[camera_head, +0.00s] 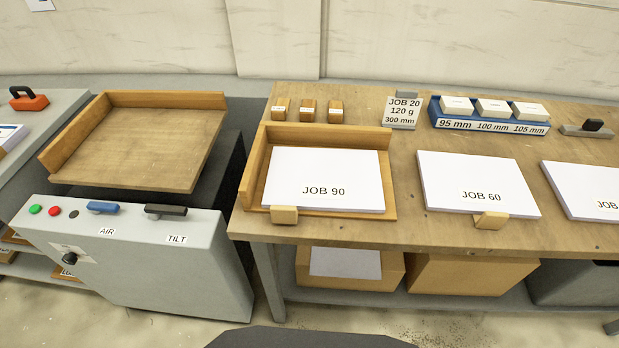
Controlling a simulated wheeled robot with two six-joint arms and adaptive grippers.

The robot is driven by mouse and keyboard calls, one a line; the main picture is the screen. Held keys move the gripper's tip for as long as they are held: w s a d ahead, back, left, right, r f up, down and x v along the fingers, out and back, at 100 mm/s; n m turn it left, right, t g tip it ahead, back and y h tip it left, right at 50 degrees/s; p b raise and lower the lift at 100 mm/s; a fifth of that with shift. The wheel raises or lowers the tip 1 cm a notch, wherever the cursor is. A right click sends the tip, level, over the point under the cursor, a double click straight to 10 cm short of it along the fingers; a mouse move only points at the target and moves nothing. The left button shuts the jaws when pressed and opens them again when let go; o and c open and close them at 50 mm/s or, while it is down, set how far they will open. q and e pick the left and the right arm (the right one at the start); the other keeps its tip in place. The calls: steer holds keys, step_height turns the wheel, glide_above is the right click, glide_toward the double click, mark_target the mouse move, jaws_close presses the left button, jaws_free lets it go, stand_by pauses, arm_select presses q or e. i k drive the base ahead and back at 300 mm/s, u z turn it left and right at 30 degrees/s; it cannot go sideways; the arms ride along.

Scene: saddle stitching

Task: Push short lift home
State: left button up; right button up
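A white paper stack marked JOB 90 (325,172) lies in a wooden tray (391,203) with raised walls at its back and left. The stack sits near both walls; I cannot tell whether it touches them. A small light wooden block (284,215) is at the stack's front edge, left of its middle. A second stack marked JOB 60 (470,175) lies on the bench to the right, with a similar block (491,220) at its front edge. A third stack (590,185) is cut off by the right edge. Neither gripper is in view.
A tilted, empty wooden jogger tray (140,150) stands left above a grey panel (150,260) with AIR and TILT levers. Behind the stacks are small wooden blocks (308,110), a JOB 20 card (403,112) and a blue rack (490,124). Boxes (460,275) sit below.

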mark_target(322, 180)
steer(key=u, duration=1.75)
steer(key=k, duration=1.25)
steer(key=z, duration=1.85)
steer(key=i, duration=0.5)
steer(key=u, duration=0.05)
